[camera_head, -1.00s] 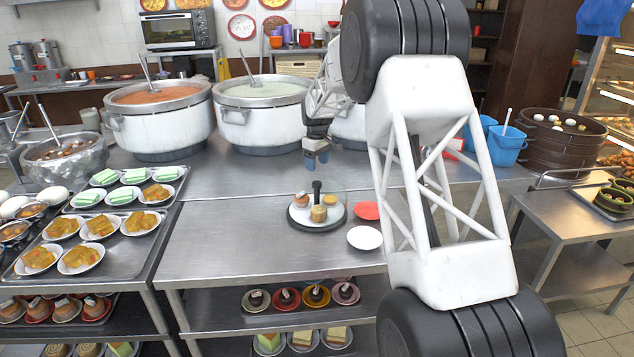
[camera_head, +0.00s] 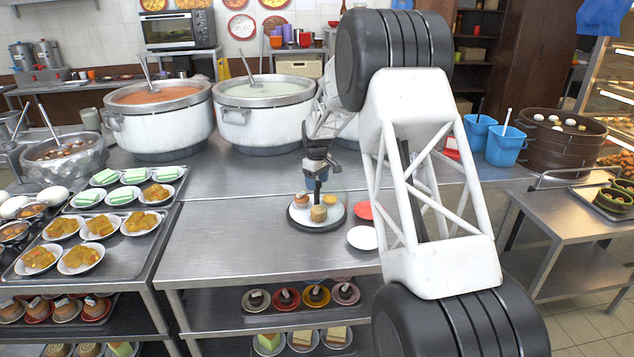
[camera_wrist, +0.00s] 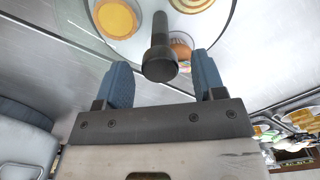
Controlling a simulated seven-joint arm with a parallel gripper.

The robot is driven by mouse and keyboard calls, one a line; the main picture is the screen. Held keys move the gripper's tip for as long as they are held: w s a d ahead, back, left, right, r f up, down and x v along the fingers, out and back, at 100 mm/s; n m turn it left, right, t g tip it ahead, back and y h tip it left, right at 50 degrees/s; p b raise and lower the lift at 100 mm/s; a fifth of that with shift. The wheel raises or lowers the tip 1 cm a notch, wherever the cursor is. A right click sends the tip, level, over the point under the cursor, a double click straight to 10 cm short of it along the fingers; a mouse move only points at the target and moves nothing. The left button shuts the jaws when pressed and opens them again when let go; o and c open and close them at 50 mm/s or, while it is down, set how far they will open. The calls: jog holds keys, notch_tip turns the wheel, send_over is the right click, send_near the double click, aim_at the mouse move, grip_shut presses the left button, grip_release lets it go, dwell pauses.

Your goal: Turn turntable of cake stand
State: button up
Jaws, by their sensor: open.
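The cake stand (camera_head: 303,222) is a low round turntable with a pale top and dark rim on the steel table. Several small cakes sit on it. Its rim and cakes also show at the top of the wrist view (camera_wrist: 87,38). A dark upright knob (camera_wrist: 160,52) stands at the cake stand, between my fingers in the wrist view. My gripper (camera_head: 317,182) has blue fingers and points down over the stand. In the wrist view my gripper (camera_wrist: 161,78) is open, with a gap beside the knob on each side.
A red plate (camera_head: 363,210) and a white plate (camera_head: 362,238) lie just right of the stand. Large stockpots (camera_head: 265,115) stand behind it. Trays of plated food (camera_head: 163,222) are at the left. The steel table front-left of the stand (camera_head: 225,240) is clear.

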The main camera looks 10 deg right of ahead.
jog(key=shift+f, duration=0.15)
grip_shut()
dwell(0.4)
jog(key=shift+m, duration=12)
